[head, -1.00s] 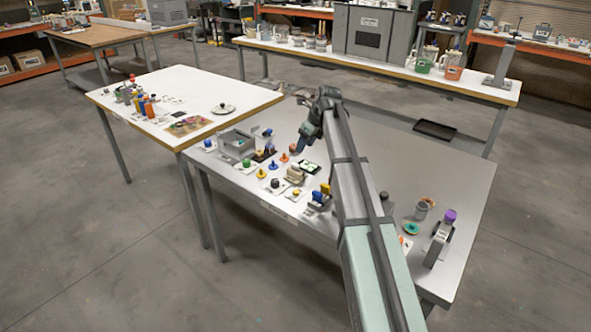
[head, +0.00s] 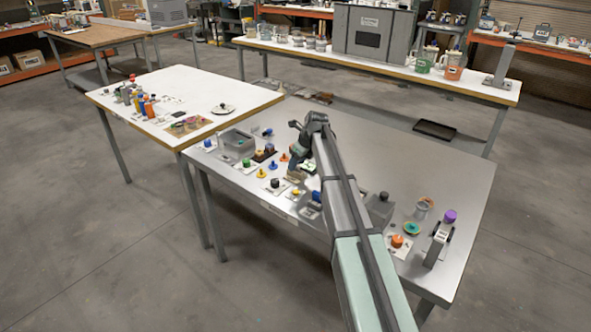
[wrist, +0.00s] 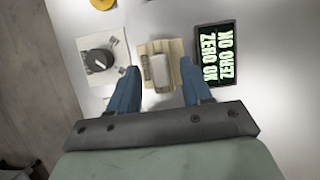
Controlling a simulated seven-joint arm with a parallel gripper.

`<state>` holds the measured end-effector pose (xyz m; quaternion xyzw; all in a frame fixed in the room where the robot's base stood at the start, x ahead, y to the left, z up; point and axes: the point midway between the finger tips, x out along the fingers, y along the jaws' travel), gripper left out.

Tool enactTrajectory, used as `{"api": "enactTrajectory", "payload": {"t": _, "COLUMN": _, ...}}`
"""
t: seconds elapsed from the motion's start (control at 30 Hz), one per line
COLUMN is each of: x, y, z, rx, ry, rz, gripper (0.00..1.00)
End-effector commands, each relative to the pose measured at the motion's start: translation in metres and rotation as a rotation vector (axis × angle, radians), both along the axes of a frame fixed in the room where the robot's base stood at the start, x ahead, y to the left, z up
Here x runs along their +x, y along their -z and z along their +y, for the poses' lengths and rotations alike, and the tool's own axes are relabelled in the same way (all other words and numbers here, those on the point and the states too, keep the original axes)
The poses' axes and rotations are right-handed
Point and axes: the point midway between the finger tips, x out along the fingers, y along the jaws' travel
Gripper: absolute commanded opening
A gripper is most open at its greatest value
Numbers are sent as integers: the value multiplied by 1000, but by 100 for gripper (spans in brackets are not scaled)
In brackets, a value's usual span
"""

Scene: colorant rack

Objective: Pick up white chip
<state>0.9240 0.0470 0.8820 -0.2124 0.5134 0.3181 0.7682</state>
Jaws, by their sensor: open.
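In the wrist view a small off-white rounded block (wrist: 161,70), which may be the white chip, lies on a beige holder (wrist: 175,46). A grey piece touches or sits close along its left side. My gripper (wrist: 162,79) is open, with one blue finger on each side of the block, apart from it and empty between. In the head view my gripper (head: 297,168) is low over the front part of the grey table and hides the block.
A black knob on a white card (wrist: 100,60) is to the left. In the head view a grey bin (head: 236,146) and small coloured knobs stand left; a grey block (head: 379,209) is right.

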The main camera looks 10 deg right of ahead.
Motion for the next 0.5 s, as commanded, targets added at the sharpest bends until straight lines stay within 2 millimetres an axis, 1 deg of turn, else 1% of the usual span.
{"api": "enactTrajectory", "payload": {"t": 0.03, "x": 1, "y": 5, "z": 1, "rx": 0, "ry": 0, "rz": 0, "gripper": 49}}
{"api": "enactTrajectory", "payload": {"t": 0.1, "x": 2, "y": 7, "z": 2, "rx": 0, "ry": 0, "rz": 0, "gripper": 49}}
{"api": "enactTrajectory", "payload": {"t": 0.27, "x": 2, "y": 6, "z": 2, "rx": -1, "ry": 0, "rz": -1, "gripper": 49}}
{"api": "enactTrajectory", "payload": {"t": 0.37, "x": 2, "y": 6, "z": 2, "rx": -1, "ry": 0, "rz": -1, "gripper": 41}}
{"api": "enactTrajectory", "payload": {"t": 0.5, "x": 2, "y": 6, "z": 2, "rx": 0, "ry": 0, "rz": 0, "gripper": 28}}
